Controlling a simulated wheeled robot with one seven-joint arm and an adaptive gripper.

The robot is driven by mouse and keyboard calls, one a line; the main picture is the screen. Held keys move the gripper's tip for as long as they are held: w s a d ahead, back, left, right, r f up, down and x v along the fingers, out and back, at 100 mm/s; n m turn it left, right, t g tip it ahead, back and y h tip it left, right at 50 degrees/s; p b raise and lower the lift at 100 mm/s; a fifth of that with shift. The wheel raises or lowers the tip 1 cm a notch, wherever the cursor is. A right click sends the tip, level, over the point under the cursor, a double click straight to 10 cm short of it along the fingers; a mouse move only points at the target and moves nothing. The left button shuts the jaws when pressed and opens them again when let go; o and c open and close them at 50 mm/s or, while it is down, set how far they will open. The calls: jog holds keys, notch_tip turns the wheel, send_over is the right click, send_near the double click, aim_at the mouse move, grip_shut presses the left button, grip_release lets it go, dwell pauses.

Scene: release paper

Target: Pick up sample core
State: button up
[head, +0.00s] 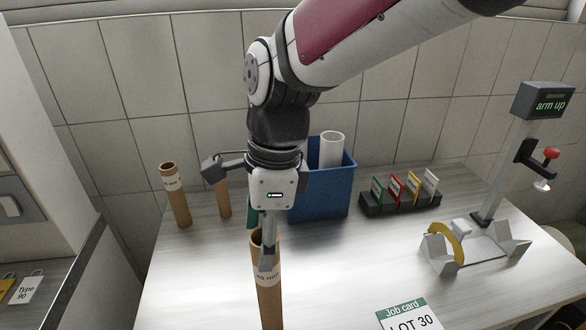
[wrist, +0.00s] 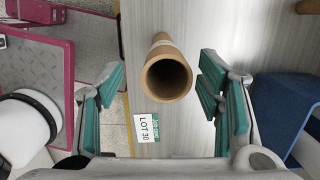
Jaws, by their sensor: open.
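Brown cardboard tubes with pale labels stand upright on the table; I take these for the sample cores. The front tube (head: 269,292) is below my gripper (head: 261,238), and a finger hides part of its rim and label. In the wrist view, this front tube (wrist: 165,78) shows its open round end between the two teal-padded fingers, with gaps on both sides. My gripper is open and empty. A second tube (head: 176,196) stands at the left back, and a third (head: 223,197) is partly behind my wrist.
A blue bin (head: 322,196) holding a white tube (head: 332,150) stands behind my gripper. A rack with coloured cards (head: 400,203), a cradle stand (head: 472,246) and a display reading "arm up" (head: 550,103) are at right. A job card "LOT 30" (head: 410,316) lies in front.

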send_over(269, 290)
jog(key=w+a, duration=0.1)
jog(key=w, duration=0.1)
jog(key=shift+f, duration=2.85)
grip_shut()
